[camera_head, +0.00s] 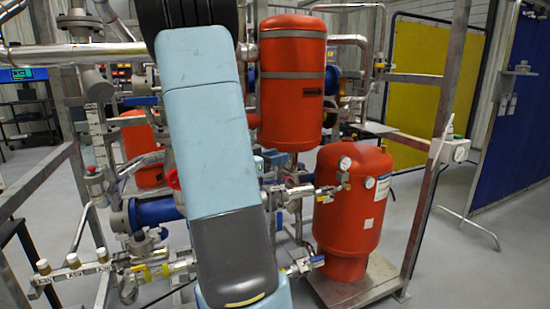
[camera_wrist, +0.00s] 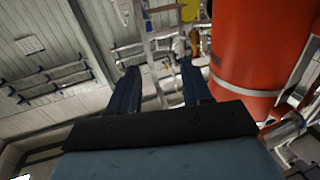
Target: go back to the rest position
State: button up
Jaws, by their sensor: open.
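My gripper (camera_wrist: 156,80) shows in the wrist view with its two dark fingers spread apart and nothing between them. It points toward pipework and a ceiling-side wall, and the picture there is tilted. A red tank (camera_wrist: 257,50) with a pale band stands to the right of the fingers, apart from them as far as I can see. In the head view my light-blue arm rises through the middle of the picture and hides part of the skid. My gripper itself does not show in the head view.
The skid carries an upper red tank (camera_head: 292,95) and a lower red tank (camera_head: 350,210) with gauges. Metal frame posts (camera_head: 436,140) stand at its right. Yellow-handled valves (camera_head: 165,269) sit low in front. Open grey floor (camera_head: 480,260) lies at the right, before a blue partition (camera_head: 512,130).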

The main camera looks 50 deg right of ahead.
dwell(0.4)
jog(key=w+a+r+n+t+y, duration=0.2)
jog(key=w+a+n+t+y, duration=0.2)
jog(key=w+a+t, duration=0.3)
jog(key=w+a+r+n+t+y, duration=0.2)
jog(key=w+a+n+t+y, duration=0.15)
jog(key=w+a+t, duration=0.4)
jog(key=s+a+r+n+t+y, duration=0.2)
jog(key=a+n+y, duration=0.45)
jog(key=a, duration=0.95)
jog(key=s+a+n+g+y, duration=0.1)
jog(key=s+a+n+g, duration=0.1)
jog(key=s, duration=0.4)
jog(key=s+a+f+n+g+y, duration=0.1)
jog(key=s+a+n+g, duration=0.1)
jog(key=s+a, duration=0.3)
jog(key=s+a+f+n+g+y, duration=0.1)
jog(key=s+a, duration=0.3)
jog(key=s, duration=0.5)
jog(key=shift+a+f+n+g, duration=0.25)
jog(key=shift+n+g, duration=0.5)
jog(key=shift+n, duration=0.05)
